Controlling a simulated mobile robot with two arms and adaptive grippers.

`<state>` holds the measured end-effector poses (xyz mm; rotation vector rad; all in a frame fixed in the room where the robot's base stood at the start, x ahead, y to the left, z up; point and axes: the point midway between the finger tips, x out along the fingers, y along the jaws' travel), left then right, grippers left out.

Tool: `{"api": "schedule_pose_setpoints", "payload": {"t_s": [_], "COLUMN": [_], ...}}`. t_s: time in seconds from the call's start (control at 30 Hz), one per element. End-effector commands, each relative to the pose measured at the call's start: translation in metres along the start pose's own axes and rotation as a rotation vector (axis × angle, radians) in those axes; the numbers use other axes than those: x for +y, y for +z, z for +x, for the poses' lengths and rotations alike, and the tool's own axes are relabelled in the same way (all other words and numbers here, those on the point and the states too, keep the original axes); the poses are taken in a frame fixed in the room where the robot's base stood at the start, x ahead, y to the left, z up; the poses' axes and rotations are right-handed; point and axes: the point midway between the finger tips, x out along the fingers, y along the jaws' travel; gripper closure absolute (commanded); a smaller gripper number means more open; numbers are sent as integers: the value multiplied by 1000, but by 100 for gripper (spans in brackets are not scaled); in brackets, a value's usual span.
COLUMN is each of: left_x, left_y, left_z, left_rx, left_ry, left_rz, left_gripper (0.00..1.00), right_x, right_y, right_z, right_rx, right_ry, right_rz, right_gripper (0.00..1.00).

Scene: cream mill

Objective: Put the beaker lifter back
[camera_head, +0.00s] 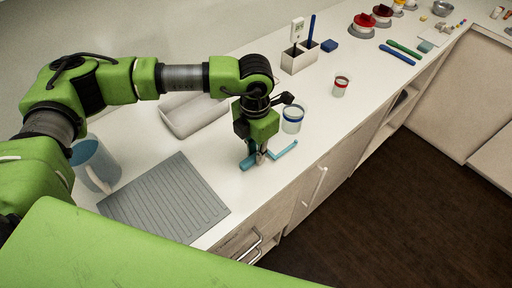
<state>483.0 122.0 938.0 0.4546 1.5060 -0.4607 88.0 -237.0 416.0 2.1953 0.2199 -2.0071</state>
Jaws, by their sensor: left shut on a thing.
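My left gripper (257,157) points down over the front part of the white counter. It is shut on a light blue tool, which I take to be the beaker lifter (284,152). Parts of the lifter show on both sides of the fingertips, and its bent end lies to the right. The fingers hide its middle. It is at or just above the counter; I cannot tell whether it touches. A clear beaker with a blue band (292,120) stands just behind it, apart from the lifter. My right gripper is not in view.
A ribbed grey mat (165,200) lies at front left beside a blue jug (95,163). A pale tray (192,115) lies behind the arm. The counter edge drops off at right.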

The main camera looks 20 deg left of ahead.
Motion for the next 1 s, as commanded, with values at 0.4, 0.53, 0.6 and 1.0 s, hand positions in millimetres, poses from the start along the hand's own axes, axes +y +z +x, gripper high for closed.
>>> {"api": "schedule_pose_setpoints", "payload": {"t_s": [0.4,0.53,0.6,1.0], "left_x": [0,0,0,1], "left_y": [0,0,0,1], "left_z": [4,4,4,-14], "left_rx": [-1,-1,-1,-5], "left_ry": [0,0,0,2], "left_rz": [-1,-1,-1,-2], "left_gripper": [80,68,68,68], "right_x": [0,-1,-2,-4], "right_y": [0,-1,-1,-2], "right_z": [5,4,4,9], "right_rx": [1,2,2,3], "right_ry": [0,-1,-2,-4], "right_rz": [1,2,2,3], "right_gripper": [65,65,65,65]}}
